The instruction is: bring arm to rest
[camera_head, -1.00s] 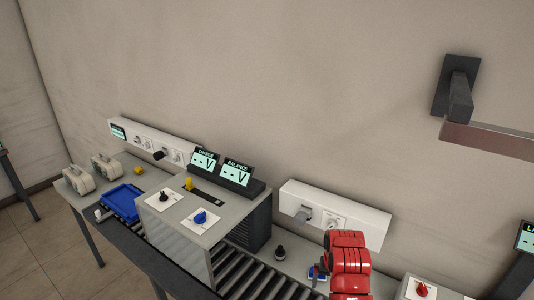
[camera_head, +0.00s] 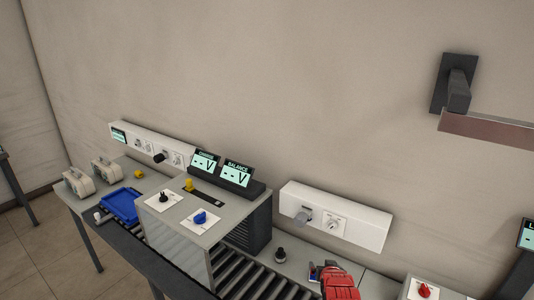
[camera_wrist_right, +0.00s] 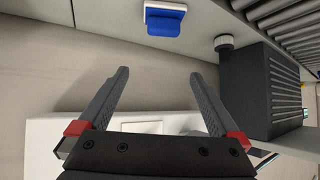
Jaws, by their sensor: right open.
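My right arm (camera_head: 340,283) shows as a red link low in the head view, over the counter to the right of the conveyor. In the right wrist view my right gripper (camera_wrist_right: 158,78) is open, with its two dark fingers wide apart and nothing between them. A blue part on a white plate (camera_wrist_right: 165,18) lies beyond the fingertips, apart from them. My left gripper is not in any view.
A grey machine box (camera_head: 190,215) with knobs stands over the roller conveyor (camera_head: 262,282). A black knob (camera_head: 280,254) sits on the counter near my arm. A white socket panel (camera_head: 365,225) is on the wall behind. A blue tray (camera_head: 121,204) lies at left.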

